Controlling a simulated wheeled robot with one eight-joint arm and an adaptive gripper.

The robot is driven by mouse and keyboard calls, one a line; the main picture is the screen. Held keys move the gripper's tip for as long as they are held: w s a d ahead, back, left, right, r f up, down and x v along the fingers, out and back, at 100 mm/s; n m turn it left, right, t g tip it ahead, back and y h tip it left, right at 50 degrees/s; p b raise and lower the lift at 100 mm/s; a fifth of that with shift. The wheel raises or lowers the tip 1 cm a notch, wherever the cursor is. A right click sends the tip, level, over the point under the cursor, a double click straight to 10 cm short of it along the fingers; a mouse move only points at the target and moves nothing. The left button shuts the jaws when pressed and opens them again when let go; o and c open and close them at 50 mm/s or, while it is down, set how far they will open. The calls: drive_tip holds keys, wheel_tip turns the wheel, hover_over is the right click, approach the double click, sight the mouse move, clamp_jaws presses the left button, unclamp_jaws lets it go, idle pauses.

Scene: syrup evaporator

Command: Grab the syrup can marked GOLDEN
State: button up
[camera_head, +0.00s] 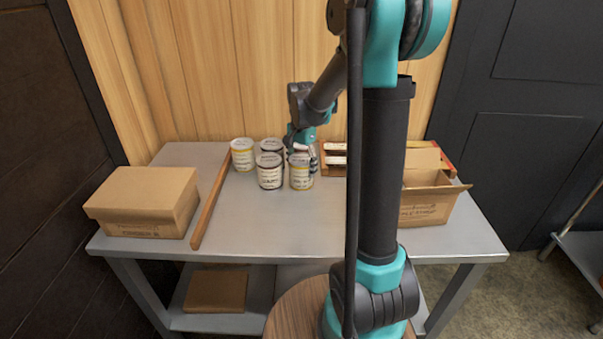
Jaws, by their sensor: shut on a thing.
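Several syrup cans stand close together on the grey metal table (335,216). A yellow-banded can (242,155) is at the left, a dark-banded can (270,172) at the front, and another dark can (271,146) behind it. A yellow-banded can (301,172) stands at the right of the group. The label words are too small to read, so I cannot tell which one is marked GOLDEN. My gripper (303,152) reaches down from behind and is shut at the right-hand can; its fingers are partly hidden.
A closed cardboard box (143,202) sits at the left, beside a long wooden strip (210,196). An open cardboard box (424,203) stands at the right, with a wooden rack (334,172) partly hidden behind my arm. The table's front middle is clear.

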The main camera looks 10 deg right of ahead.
drive_tip(key=c, duration=0.6)
drive_tip(key=shift+o, duration=0.2)
drive_tip(key=shift+r, duration=0.15)
